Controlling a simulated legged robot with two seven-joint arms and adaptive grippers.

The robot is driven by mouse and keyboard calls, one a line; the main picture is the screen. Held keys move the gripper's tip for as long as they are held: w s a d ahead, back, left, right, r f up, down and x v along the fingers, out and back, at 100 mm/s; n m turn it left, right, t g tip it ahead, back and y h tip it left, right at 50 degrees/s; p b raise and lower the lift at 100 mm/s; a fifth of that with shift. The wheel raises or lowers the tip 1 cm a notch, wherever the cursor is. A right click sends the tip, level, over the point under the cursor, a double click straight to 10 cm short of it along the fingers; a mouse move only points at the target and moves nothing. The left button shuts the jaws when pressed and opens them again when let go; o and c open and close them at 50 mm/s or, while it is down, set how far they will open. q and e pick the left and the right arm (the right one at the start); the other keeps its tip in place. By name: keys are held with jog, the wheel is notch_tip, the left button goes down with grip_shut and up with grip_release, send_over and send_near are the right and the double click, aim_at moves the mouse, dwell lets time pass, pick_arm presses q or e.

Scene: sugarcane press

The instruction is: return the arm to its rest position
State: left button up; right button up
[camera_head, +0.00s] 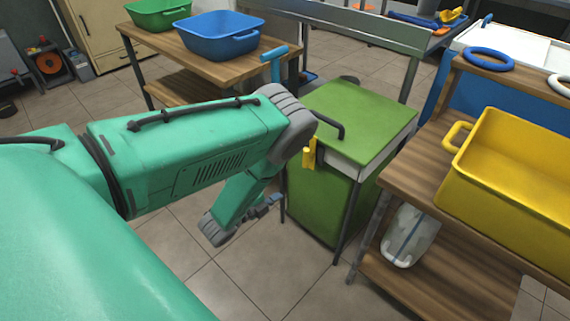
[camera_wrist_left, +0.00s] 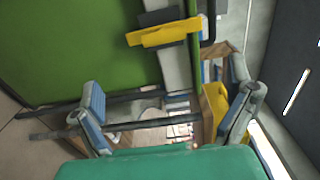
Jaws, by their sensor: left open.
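My left arm comes in from the left in the head view, bends at a grey joint and hangs down in front of the green press cabinet (camera_head: 355,125). My left gripper (camera_head: 266,204) is low at the cabinet's left side, small and partly hidden by my forearm. In the left wrist view the two fingers of this gripper (camera_wrist_left: 170,100) stand wide apart with nothing between them. A yellow handle (camera_head: 309,156) sticks out from the cabinet front; it also shows in the left wrist view (camera_wrist_left: 165,33), beyond the fingers. My right gripper is out of view.
A wooden table (camera_head: 190,55) with a blue tub (camera_head: 217,38) and a green tub (camera_head: 157,14) stands behind my arm. A wooden bench (camera_head: 420,180) with a yellow crate (camera_head: 515,165) stands at the right. The tiled floor (camera_head: 220,285) below my gripper is clear.

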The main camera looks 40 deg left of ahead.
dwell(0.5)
pick_arm(q)
jog(key=s+d+r+n+g+p, duration=0.1)
jog(key=s+d+n+g+p, duration=0.2)
jog(key=s, duration=1)
jog(key=s+d+r+n+g+y+p, duration=0.1)
jog(key=s+d+n+g+p, duration=0.1)
jog(key=s+d+n+g, duration=0.5)
jog(key=s+n+g, duration=0.6)
jog(key=n+g, duration=0.1)
jog(key=n, duration=0.1)
jog(key=shift+s+y+p, duration=0.3)
jog(key=shift+s+p, duration=0.1)
